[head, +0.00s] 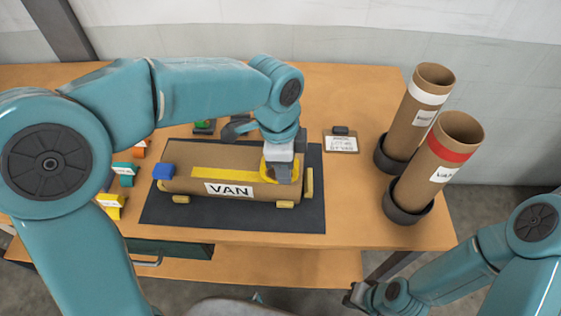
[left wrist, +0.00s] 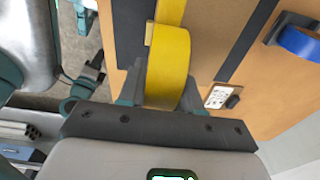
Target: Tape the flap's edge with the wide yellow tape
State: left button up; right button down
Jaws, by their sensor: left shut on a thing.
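A brown parcel (head: 245,158) with a "VAN" label (head: 228,190) lies on a dark mat (head: 160,213). A strip of wide yellow tape (head: 225,175) runs along its top. My left gripper (head: 281,172) is shut on the yellow tape roll (head: 268,172) at the strip's right end. In the left wrist view the roll (left wrist: 168,68) sits between the jaws, and the strip (left wrist: 171,12) leads away from it. Whether the roll touches the parcel is unclear. The flap's edge under the tape is hidden. My right gripper (head: 357,296) is low, off the table's front edge; its jaws are too small to read.
Two tall brown tubes (head: 418,108) (head: 438,155) stand in dark round bases at right. A card (head: 341,144) lies behind right. A blue tape roll (left wrist: 300,42) shows in the left wrist view.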

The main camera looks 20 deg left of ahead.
pick_arm(q)
jog(key=shift+d, duration=0.15)
jog(key=shift+w+d+f, duration=0.1)
jog(key=shift+w+d, duration=0.05)
jog(key=shift+d, duration=0.45)
jog(key=shift+d, duration=0.1)
dwell(0.3)
jog(key=shift+w+d+p, duration=0.1)
jog(key=shift+d+p, duration=0.2)
jog(key=shift+p, duration=0.05)
jog(key=shift+d, duration=0.2)
jog(key=shift+w+d, duration=0.15)
jog(key=shift+d, duration=0.4)
